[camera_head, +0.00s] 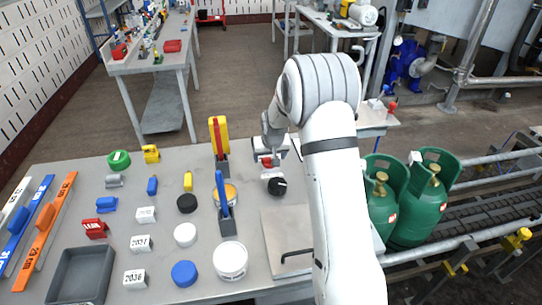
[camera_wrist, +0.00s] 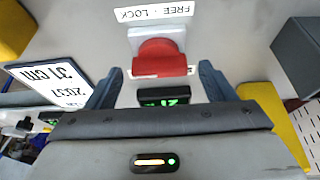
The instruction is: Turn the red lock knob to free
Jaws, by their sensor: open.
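The red lock knob (camera_wrist: 160,57) sits on a pale base in the wrist view, beside a white label (camera_wrist: 152,12) reading FREE and LOCK, upside down in this view. My gripper (camera_wrist: 160,72) is open. Its two grey fingers are spread to the left and right of the knob, with a gap on both sides and nothing held. The knob's exact setting is hard to tell. In the head view, a small red part (camera_head: 267,161) shows under my wrist at the table's back right.
A small device with a green display (camera_wrist: 163,98) lies between the fingers, below the knob in the wrist view. A black knob (camera_head: 278,186) stands nearby on the table.

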